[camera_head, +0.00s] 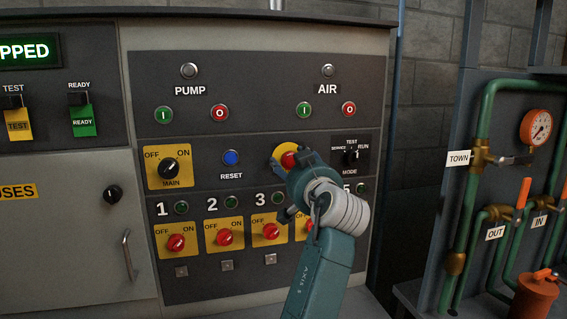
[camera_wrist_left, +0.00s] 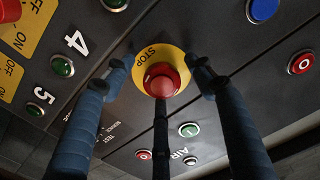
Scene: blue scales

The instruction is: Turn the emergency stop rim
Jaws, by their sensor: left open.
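The emergency stop is a red mushroom button (camera_wrist_left: 161,79) on a round yellow plate (camera_wrist_left: 146,57) marked STOP. In the head view, the red button (camera_head: 289,160) and yellow plate (camera_head: 284,149) are partly covered by my left gripper (camera_head: 293,161). In the wrist view my left gripper (camera_wrist_left: 162,85) is open, with two fingers on either side of the button and a third one below it. I see gaps between the two side fingers and the red rim. The third fingertip overlaps the button's lower edge; I cannot tell whether it touches. My right gripper is not in view.
The panel holds a MAIN switch (camera_head: 169,168), a blue RESET button (camera_head: 231,158), a MODE selector (camera_head: 350,156) close right of the gripper, and a row of red switches (camera_head: 224,237) below. Green pipes (camera_head: 465,210) and orange-handled valves (camera_head: 523,193) stand at the right.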

